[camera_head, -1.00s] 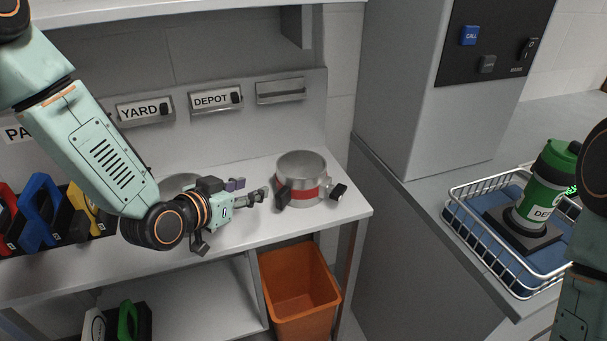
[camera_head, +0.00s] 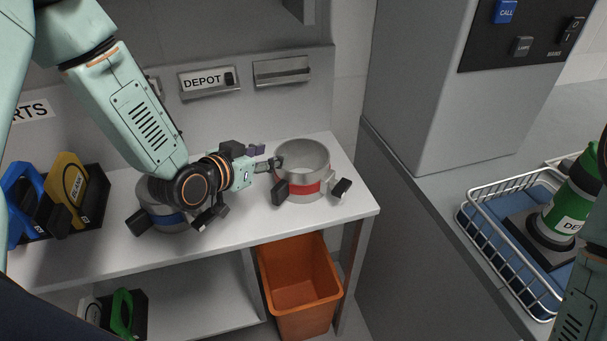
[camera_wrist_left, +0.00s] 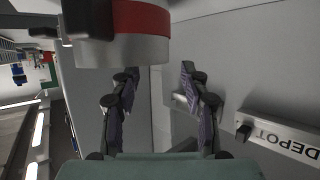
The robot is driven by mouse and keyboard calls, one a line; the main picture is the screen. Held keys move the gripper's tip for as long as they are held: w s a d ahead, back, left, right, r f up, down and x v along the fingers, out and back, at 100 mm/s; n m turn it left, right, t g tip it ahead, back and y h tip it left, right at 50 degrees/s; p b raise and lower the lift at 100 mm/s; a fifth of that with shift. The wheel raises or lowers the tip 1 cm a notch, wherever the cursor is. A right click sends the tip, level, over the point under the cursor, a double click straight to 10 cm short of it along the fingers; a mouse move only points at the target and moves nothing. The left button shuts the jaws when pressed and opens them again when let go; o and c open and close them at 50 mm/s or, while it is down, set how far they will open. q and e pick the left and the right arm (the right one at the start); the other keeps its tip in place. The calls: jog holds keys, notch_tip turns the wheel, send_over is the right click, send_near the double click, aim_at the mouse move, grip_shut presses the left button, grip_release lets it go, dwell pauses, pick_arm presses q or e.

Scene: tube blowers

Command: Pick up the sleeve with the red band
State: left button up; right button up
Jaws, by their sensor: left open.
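The sleeve with the red band (camera_head: 307,188) is a short silver cylinder with black clamp handles, standing upright on the white shelf near its right end. It also shows at the top of the left wrist view (camera_wrist_left: 140,18), cut off by the frame. My left gripper (camera_head: 266,158) is open and empty at the sleeve's left side, close to its rim. In the left wrist view its fingers (camera_wrist_left: 160,82) are spread with no part of the sleeve between them. In the head view I cannot tell whether they touch it. My right gripper is out of view; only part of that arm shows.
A blue-banded sleeve (camera_head: 170,220) stands left, partly under my left arm. The DEPOT label (camera_head: 208,80) is on the back panel. An orange bin (camera_head: 300,290) is below the shelf. At right, a wire basket (camera_head: 480,222) holds a green canister (camera_head: 568,205).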

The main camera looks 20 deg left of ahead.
aim_at(290, 148)
pick_arm(q)
jog(key=x, duration=0.8)
jog(key=shift+w+f+b, duration=0.2)
jog(key=shift+w+b, duration=0.15)
jog(key=shift+b, duration=0.05)
jog(key=shift+r, duration=0.1)
jog(key=shift+s, duration=0.1)
jog(key=shift+c, duration=0.2)
grip_shut()
jog(key=shift+r, duration=0.1)
